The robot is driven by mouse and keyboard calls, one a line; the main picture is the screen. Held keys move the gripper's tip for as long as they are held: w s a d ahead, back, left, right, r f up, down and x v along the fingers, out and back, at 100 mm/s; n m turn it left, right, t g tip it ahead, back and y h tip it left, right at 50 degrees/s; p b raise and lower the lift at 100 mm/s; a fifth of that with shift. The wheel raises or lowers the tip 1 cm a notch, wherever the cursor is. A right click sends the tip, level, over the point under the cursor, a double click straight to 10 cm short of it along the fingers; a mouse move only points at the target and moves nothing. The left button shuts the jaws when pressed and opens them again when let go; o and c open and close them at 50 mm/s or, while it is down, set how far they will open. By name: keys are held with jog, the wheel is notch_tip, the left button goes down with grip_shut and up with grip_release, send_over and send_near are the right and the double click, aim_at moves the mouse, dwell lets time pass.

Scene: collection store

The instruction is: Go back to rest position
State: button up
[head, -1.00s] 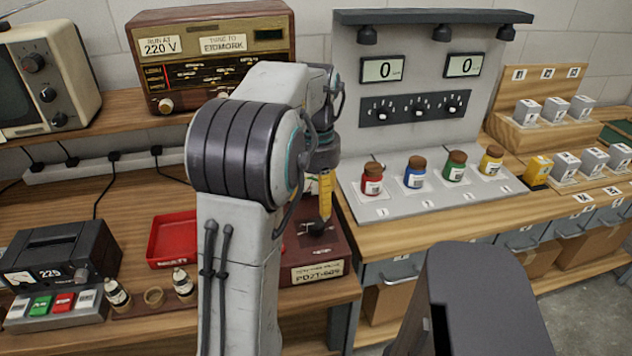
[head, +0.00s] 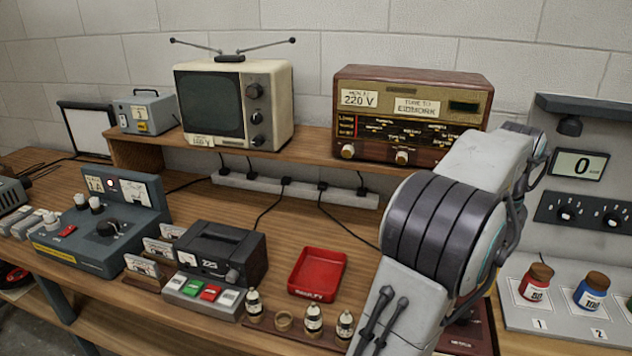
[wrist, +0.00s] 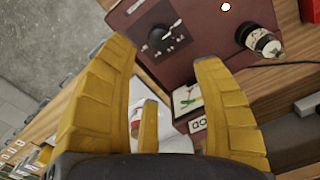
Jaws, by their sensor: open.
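My gripper (wrist: 164,57) shows in the wrist view with its yellow fingers spread apart and nothing held between them. Below it is a dark red-brown case (wrist: 180,70) with a black knob and a small labelled card at its edge. In the head view my raised grey arm stands at the right and hides the gripper. A strip of the dark red case (head: 470,335) shows beneath the arm.
The bench holds a wooden radio (head: 410,115), a television (head: 235,105), a red tray (head: 317,275), a black meter box (head: 220,255) and several small bottles close to my arm. A panel (head: 560,318) with red and blue jars stands at the right.

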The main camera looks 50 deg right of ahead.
dwell(0.3)
jog(key=shift+m+h, duration=0.3)
jog(key=f, duration=0.4)
jog(key=a+f, duration=0.1)
jog(key=f, duration=0.2)
jog(key=w+a+f+n, duration=0.2)
jog(key=w+a+n, duration=0.2)
jog(key=w+a, duration=0.75)
jog(key=w+a+r+n+t, duration=0.1)
jog(key=w+a+n, duration=0.2)
jog(key=a, duration=0.6)
jog(key=w+a+r+n+t+p, duration=0.1)
jog(key=w+a+r+n, duration=0.1)
jog(key=a+n, duration=0.4)
jog(key=w+a+r+n+t+p, duration=0.1)
jog(key=w+a+n, duration=0.3)
jog(key=a, duration=0.8)
jog(key=shift+w+r+n, duration=0.15)
jog(key=shift+r+n, duration=0.45)
jog(key=shift+n, duration=0.2)
